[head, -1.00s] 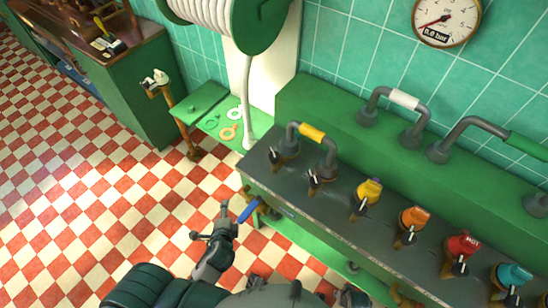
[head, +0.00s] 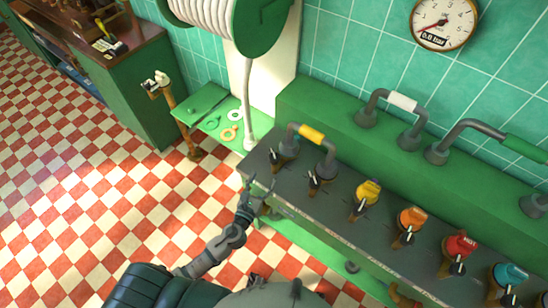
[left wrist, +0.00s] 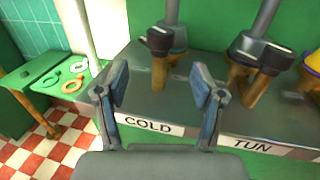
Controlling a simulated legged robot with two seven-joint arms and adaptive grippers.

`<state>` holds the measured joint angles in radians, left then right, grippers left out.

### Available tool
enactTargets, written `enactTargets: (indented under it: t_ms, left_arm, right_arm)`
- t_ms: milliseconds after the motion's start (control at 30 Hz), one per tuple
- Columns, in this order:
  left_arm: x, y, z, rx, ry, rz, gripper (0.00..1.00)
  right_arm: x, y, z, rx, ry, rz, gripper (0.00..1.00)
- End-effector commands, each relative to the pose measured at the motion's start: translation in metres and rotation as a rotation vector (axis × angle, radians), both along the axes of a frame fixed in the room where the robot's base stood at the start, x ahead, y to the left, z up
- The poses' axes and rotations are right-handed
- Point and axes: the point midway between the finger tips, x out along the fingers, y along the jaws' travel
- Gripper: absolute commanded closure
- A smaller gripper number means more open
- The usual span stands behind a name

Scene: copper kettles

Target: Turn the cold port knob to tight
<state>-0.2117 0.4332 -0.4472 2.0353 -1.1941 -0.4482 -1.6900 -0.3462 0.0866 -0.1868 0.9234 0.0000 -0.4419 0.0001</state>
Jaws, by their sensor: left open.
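The cold port knob (head: 278,158) is a black knob with a pale pointer on a brass fitting, at the left end of the dark bench. In the left wrist view the knob (left wrist: 158,41) stands behind the white COLD label (left wrist: 150,126). My left gripper (head: 257,187) is at the bench's front left edge, in front of the knob and apart from it. Its two blue-padded fingers (left wrist: 160,82) are spread and empty, with the knob's brass base beyond the gap. My right gripper does not show.
A similar black TUN knob (left wrist: 262,50) stands right of the cold one. Yellow (head: 367,195), orange (head: 411,220), red (head: 460,246) and teal (head: 511,275) knobs continue the row. A yellow-sleeved pipe (head: 312,134) arches above the first two. A green shelf (head: 208,121) holds rings.

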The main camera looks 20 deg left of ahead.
Motion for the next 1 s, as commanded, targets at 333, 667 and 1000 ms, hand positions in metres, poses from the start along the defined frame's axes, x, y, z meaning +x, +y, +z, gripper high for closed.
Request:
enactTargets:
  t_ms: [333, 667, 1000]
  left_arm:
    - [0.076, -0.01, 0.001, -0.001, -0.001, 0.001, 0.32]
    - [0.1, -0.013, 0.0, -0.003, 0.001, 0.0, 0.32]
    - [0.1, -0.013, 0.0, -0.003, 0.001, 0.0, 0.65]
  right_arm:
    - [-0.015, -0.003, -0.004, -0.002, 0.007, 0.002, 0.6]
    - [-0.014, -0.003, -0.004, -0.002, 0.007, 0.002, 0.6]
    - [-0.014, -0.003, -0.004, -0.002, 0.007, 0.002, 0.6]
